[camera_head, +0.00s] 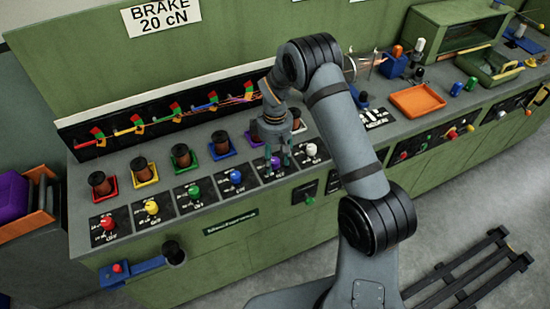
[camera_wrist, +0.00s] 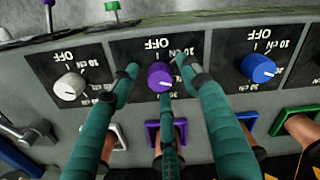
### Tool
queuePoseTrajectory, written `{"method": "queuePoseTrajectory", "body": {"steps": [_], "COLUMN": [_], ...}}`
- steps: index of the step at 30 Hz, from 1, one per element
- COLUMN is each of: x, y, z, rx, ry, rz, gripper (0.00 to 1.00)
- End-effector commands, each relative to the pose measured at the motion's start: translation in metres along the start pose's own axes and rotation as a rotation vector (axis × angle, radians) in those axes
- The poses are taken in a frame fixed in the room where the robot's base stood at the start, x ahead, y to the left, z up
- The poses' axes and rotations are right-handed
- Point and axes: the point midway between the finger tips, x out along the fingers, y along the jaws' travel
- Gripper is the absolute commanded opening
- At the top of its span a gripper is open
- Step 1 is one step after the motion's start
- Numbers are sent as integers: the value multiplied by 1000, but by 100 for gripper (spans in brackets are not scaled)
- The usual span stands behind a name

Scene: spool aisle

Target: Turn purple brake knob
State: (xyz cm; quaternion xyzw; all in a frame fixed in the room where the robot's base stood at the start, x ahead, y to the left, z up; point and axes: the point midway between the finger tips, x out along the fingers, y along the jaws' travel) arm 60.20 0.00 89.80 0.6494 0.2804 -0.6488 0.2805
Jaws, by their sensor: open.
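The purple brake knob (camera_wrist: 159,77) shows in the wrist view on a black dial plate (camera_wrist: 150,48) marked OFF and 20 cN. In the head view my gripper (camera_head: 278,160) is over the row of knobs, at the plate between the blue and white knobs, and it hides most of the purple knob. In the wrist view the teal fingers of my gripper (camera_wrist: 158,75) are spread apart around the purple knob, with one fingertip to its left and others to its right and below. I cannot tell whether they touch it.
The blue knob (camera_head: 236,176) and white knob (camera_head: 311,149) sit close on either side. Behind them stand wire spools in coloured trays, such as the blue tray (camera_head: 222,149). An orange tray (camera_head: 417,101) lies to the right.

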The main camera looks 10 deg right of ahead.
Motion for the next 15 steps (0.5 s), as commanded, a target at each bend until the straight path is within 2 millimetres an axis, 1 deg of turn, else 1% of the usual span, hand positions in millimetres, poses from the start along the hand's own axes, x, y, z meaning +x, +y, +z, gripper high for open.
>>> {"method": "queuePoseTrajectory", "body": {"steps": [2,15], "x": [0,0], "y": [0,0], "z": [0,0], "rx": [0,-1], "ry": [0,-1], "rz": [0,0], "gripper": [44,18]}}
